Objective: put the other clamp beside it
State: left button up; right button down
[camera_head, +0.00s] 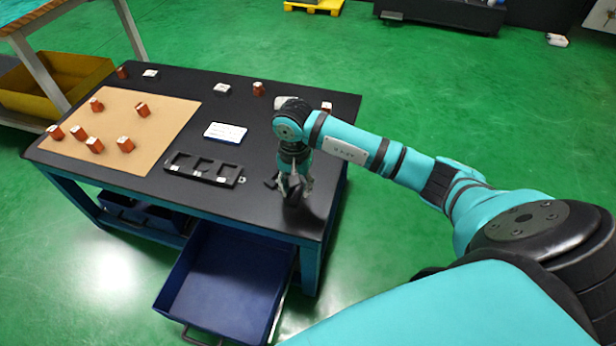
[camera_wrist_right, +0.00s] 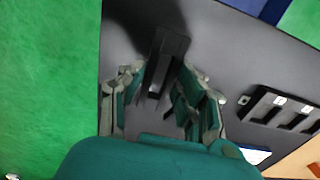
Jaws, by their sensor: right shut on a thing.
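My right gripper (camera_head: 294,188) is over the right front part of the black table. In the right wrist view, the right gripper (camera_wrist_right: 160,85) is shut on a dark block-like clamp (camera_wrist_right: 168,52), which sticks out beyond the fingers. Whether the clamp touches the table top is unclear. A small dark piece (camera_head: 271,182) shows just left of the gripper in the head view; I cannot tell if it is a second clamp. A black holder with three slots (camera_head: 204,168) lies to the left of the gripper; it also shows in the right wrist view (camera_wrist_right: 280,112). My left gripper is out of view.
A tan mat (camera_head: 165,145) with several copper-coloured blocks covers the table's left part. A white-and-blue card (camera_head: 225,132) lies behind the holder. More blocks and pale pieces line the back edge. A blue drawer (camera_head: 228,280) stands open below the front edge.

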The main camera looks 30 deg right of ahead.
jog(key=w+d, duration=0.1)
jog(key=d, duration=0.2)
jog(key=w+d, duration=0.1)
jog(key=shift+w+d+f, duration=0.25)
jog(key=shift+w, duration=0.05)
jog(key=shift+w+d+b, duration=0.3)
jog(key=shift+d+b, duration=0.05)
jog(key=shift+d, duration=0.15)
pick_arm(q)
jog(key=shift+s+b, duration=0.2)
jog(key=shift+b, duration=0.2)
pick_arm(e)
jog(key=shift+w+d+f, duration=0.1)
jog(key=shift+d+f, duration=0.05)
jog(key=shift+f, duration=0.75)
jog(key=shift+d+f, duration=0.15)
jog(key=shift+f, duration=0.75)
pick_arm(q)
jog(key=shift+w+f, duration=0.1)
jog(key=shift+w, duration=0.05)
pick_arm(e)
jog(key=shift+f, duration=0.2)
jog(key=c, duration=0.9)
grip_release()
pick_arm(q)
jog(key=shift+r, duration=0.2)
pick_arm(e)
jog(key=shift+r, duration=0.2)
